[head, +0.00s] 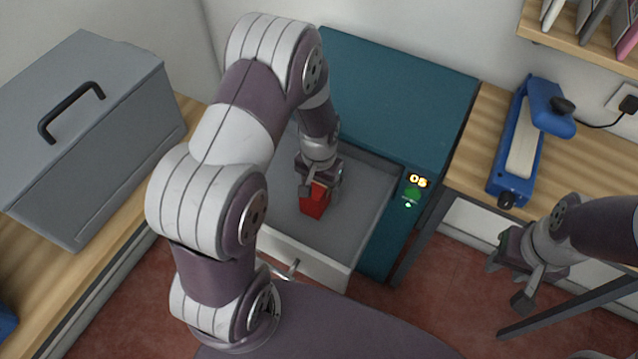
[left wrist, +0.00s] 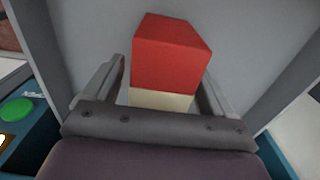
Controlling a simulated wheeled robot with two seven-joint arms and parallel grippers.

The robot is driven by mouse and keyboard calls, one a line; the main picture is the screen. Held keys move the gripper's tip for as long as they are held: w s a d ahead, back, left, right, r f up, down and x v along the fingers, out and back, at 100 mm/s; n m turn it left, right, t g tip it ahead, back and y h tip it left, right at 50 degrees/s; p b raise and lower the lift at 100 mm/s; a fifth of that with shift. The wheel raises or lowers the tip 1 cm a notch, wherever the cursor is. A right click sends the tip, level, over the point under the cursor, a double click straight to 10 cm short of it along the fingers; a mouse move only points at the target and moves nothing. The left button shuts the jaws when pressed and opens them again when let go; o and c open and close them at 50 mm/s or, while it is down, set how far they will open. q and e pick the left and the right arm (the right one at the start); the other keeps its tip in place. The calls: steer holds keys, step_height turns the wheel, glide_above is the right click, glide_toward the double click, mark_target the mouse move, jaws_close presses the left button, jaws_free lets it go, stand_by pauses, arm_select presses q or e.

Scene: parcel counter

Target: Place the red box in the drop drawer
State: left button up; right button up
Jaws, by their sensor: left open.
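The red box (head: 314,201) is inside the open drop drawer (head: 371,207) of the teal cabinet, near the drawer's middle. My left gripper (head: 321,187) is down in the drawer at the box. In the left wrist view the red box (left wrist: 170,55) has a cream lower part and stands between the two open fingers of the gripper (left wrist: 162,95), with a small gap visible on each side. Whether the box rests on the drawer floor is hard to tell. My right gripper (head: 511,277) hangs empty over the floor at the right, its fingers apart.
The teal cabinet (head: 395,95) has a lit display and a green button (head: 412,192) beside the drawer. A blue sealer-like device (head: 522,140) stands on the right counter. A grey case (head: 90,130) with a black handle stands on the left counter.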

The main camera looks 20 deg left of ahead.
arm_select(q)
step_height(320, 180, up, 12)
steer(key=shift+r+p, duration=0.1)
steer(key=shift+p, duration=1)
steer(key=s+d+r+t, duration=0.1)
steer(key=s+r, duration=0.3)
steer(key=s, duration=0.5)
steer(key=shift+s+d+r+n, duration=0.25)
steer(key=shift+s+d+n, duration=0.15)
steer(key=shift+d, duration=0.25)
